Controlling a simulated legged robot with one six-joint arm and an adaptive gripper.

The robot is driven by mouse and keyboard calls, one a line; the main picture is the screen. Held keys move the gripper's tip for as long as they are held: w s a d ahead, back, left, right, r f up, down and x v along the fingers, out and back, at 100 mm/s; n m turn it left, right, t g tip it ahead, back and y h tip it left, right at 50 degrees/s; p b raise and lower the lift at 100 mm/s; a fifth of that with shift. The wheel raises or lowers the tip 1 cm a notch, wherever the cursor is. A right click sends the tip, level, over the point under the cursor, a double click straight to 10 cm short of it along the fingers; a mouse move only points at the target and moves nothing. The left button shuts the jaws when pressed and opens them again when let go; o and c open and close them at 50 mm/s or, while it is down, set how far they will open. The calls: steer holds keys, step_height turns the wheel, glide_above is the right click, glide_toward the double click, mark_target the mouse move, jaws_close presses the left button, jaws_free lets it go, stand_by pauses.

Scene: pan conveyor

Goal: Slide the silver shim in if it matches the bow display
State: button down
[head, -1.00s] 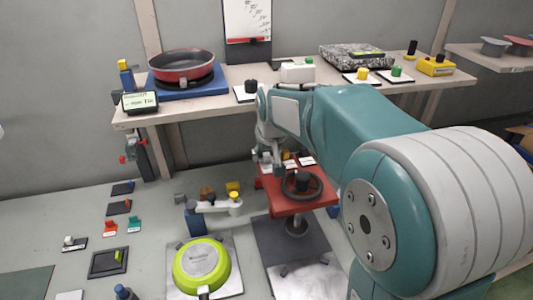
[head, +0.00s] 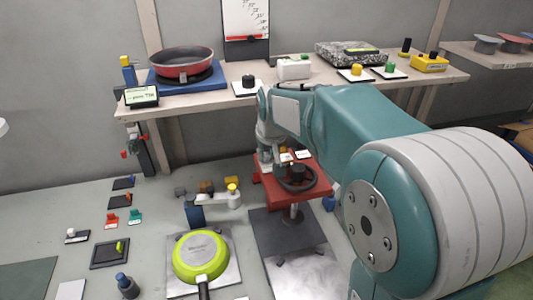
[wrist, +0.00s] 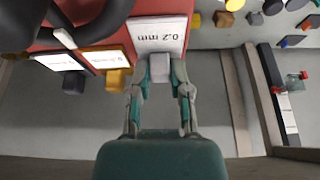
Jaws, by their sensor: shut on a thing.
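The display (head: 141,97) stands at the left end of the workbench; its small text is not legible to me. A red pan (head: 181,58) sits beside it on a blue base (head: 185,84). My gripper (wrist: 161,68) is shut on a grey block that I take to be the silver shim (wrist: 160,72), in front of a white card (wrist: 159,34) reading "0.2 mm". In the head view my gripper (head: 270,165) is at the left side of the red stand (head: 312,186), and the shim cannot be made out there.
A black handwheel (head: 298,178) is on the red stand, close to my gripper. Yellow (wrist: 117,80) and black blocks with labels lie left of it in the wrist view. A green pan (head: 200,255) lies upside down on the floor. A granite slab (head: 350,54) is on the workbench.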

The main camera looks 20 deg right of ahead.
steer(key=c, duration=0.6)
jaws_free()
steer(key=shift+s+a, duration=0.1)
steer(key=shift+o, duration=0.2)
steer(key=v, duration=1.1)
steer(key=shift+r, duration=0.4)
steer(key=shift+s, duration=0.1)
